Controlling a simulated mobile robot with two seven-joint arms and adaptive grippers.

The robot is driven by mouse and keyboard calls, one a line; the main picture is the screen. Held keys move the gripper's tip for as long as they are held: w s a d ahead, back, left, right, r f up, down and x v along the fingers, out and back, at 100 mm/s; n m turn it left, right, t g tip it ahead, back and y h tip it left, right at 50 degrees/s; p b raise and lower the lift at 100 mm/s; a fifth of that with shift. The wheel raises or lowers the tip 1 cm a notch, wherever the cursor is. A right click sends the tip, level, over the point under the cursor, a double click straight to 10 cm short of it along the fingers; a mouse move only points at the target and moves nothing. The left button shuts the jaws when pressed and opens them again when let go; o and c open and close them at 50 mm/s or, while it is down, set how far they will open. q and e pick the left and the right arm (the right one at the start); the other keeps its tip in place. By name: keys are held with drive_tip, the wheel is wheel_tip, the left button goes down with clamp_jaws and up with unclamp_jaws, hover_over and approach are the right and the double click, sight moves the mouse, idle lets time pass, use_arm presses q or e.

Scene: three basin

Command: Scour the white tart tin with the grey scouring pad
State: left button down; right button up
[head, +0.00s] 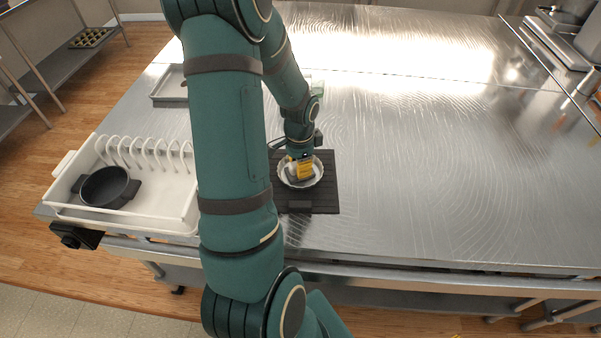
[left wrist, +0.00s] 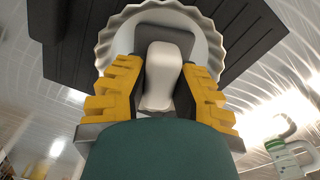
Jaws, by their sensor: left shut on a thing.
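The white tart tin (head: 285,180), round with a fluted rim, lies on a dark slatted mat (head: 328,180). It also shows in the left wrist view (left wrist: 104,50) behind the fingers. My left gripper (head: 301,172), with yellow fingers, points down over the inside of the tin. In the left wrist view its fingers (left wrist: 162,92) are shut on the white grip of the grey scouring pad (left wrist: 168,38). The pad is at the inside of the tin; whether it touches the bottom I cannot tell. My right gripper is in neither view.
A white dish rack (head: 62,198) with a dark pan (head: 104,187) stands at the left. A grey tray (head: 163,98) lies behind it, partly hidden by my arm. A white and green bottle (left wrist: 287,160) shows in the left wrist view. The steel table (head: 440,170) is clear to the right.

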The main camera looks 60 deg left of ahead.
use_arm(q)
drive_tip(key=shift+s, duration=0.3)
drive_tip(key=shift+w, duration=0.1)
drive_tip(key=shift+w+d, duration=0.1)
drive_tip(key=shift+w, duration=0.55)
drive_tip(key=shift+r+p, duration=0.85)
drive_tip(key=shift+r, duration=0.25)
